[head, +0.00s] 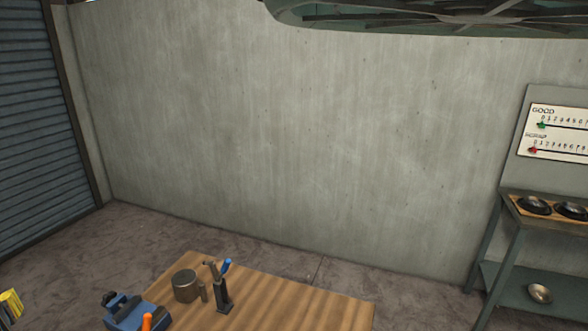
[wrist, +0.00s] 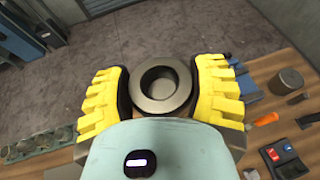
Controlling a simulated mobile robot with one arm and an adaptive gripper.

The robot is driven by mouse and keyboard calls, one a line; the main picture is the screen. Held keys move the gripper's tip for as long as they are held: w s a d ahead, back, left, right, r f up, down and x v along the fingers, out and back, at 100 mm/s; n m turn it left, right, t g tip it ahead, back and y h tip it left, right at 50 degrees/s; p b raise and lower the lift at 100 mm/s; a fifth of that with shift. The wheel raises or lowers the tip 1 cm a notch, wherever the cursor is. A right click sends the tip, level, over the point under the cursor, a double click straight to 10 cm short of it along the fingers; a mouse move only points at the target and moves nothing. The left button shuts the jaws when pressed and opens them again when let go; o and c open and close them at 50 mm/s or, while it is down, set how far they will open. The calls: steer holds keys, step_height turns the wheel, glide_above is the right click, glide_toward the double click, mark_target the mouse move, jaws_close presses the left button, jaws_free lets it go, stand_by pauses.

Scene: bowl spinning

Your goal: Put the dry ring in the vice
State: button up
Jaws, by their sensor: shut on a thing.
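In the wrist view a grey metal ring (wrist: 162,82) with a dark round opening sits between the two yellow fingers of my gripper (wrist: 163,88). The fingers are shut on its left and right sides, and it is held above the wooden bench. A yellow finger also shows at the lower left edge of the head view (head: 10,303). The blue vice (head: 137,313) stands at the near left of the wooden table in the head view. In the wrist view a blue part of it (wrist: 246,82) shows right of the right finger, partly hidden. I cannot tell whether the ring is dry.
A metal cylinder (head: 186,286) and a stand with a blue-handled tool (head: 222,290) are beside the vice. An orange handle (head: 147,321) lies close to it. Several grey cups (wrist: 40,140) line the bench's left in the wrist view. The table's right part (head: 320,300) is clear.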

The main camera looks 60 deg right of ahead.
step_height(320, 180, up, 22)
steer(key=p, duration=2)
steer(key=s+a+f+n+g+y+b, duration=0.15)
steer(key=a+f+n+y+b, duration=0.25)
steer(key=a+f+b, duration=0.7)
steer(key=a+f+n+g+y+b, duration=0.2)
steer(key=a+f+n+y+b, duration=0.2)
steer(key=a+f+b, duration=0.5)
steer(key=s+a+f+n+g+y+b, duration=0.1)
steer(key=s+a+f+n+b, duration=0.1)
steer(key=f, duration=0.7)
steer(key=s+a+f+n+g+y+b, duration=0.1)
steer(key=s+a+f+g+y+b, duration=0.1)
steer(key=s+a+f+b, duration=0.2)
steer(key=s+a+f+n+g+y+b, duration=0.1)
steer(key=s+a+f+b, duration=0.3)
steer(key=f, duration=1)
steer(key=a+n+b, duration=0.1)
steer(key=a+b, duration=0.2)
steer(key=b, duration=0.1)
steer(key=shift+a+f+n+g+y, duration=0.2)
steer(key=shift+f+n+g+y, duration=0.1)
steer(key=shift+f+g, duration=0.1)
steer(key=shift+s, duration=0.1)
steer(key=shift+d+f+b, duration=0.1)
steer(key=shift+f+b, duration=1.9)
steer(key=shift+f, duration=2.85)
